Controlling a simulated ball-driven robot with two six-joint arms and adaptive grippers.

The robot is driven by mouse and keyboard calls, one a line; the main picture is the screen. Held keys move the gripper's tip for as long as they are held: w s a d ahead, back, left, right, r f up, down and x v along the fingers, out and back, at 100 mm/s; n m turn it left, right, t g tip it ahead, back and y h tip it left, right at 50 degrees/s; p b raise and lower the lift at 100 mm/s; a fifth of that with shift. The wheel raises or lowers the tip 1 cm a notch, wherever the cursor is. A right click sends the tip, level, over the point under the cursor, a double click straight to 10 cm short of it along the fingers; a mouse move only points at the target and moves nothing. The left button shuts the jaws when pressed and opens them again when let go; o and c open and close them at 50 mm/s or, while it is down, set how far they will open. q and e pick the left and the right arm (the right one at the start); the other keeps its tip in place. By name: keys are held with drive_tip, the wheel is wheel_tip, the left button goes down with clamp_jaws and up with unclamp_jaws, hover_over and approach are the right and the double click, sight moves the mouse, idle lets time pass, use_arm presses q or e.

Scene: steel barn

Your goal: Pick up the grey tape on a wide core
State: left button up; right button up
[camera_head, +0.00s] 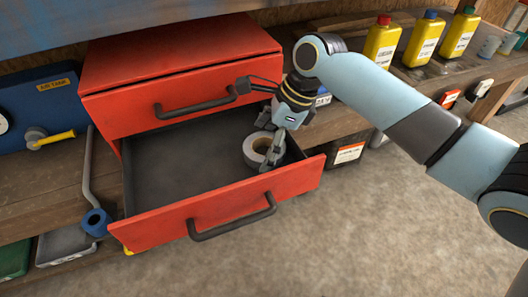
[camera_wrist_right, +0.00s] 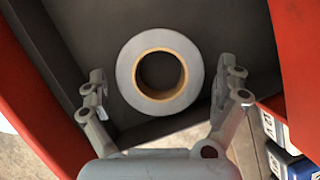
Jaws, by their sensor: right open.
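The grey tape on a wide core (camera_head: 249,150) lies flat in the right end of the open lower drawer (camera_head: 165,207) of a red cabinet. In the right wrist view the tape (camera_wrist_right: 127,72) shows as a light grey ring around a tan core with a dark hole. My right gripper (camera_head: 271,142) is open and reaches down into the drawer at the tape. In the wrist view its fingers (camera_wrist_right: 160,88) stand to either side of the tape, with gaps between. I cannot tell whether the fingertips are level with it. My left gripper is out of view.
The drawer's front panel and right wall stand close to my right gripper. The closed upper drawer (camera_head: 190,92) overhangs the back. Yellow bottles (camera_head: 382,42) stand on the bench at the right. A blue tool (camera_head: 97,220) hangs left of the drawer. The drawer's left part is empty.

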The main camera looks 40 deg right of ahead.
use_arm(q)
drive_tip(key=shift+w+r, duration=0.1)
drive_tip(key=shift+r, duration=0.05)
use_arm(e)
drive_tip(key=c, duration=1.1)
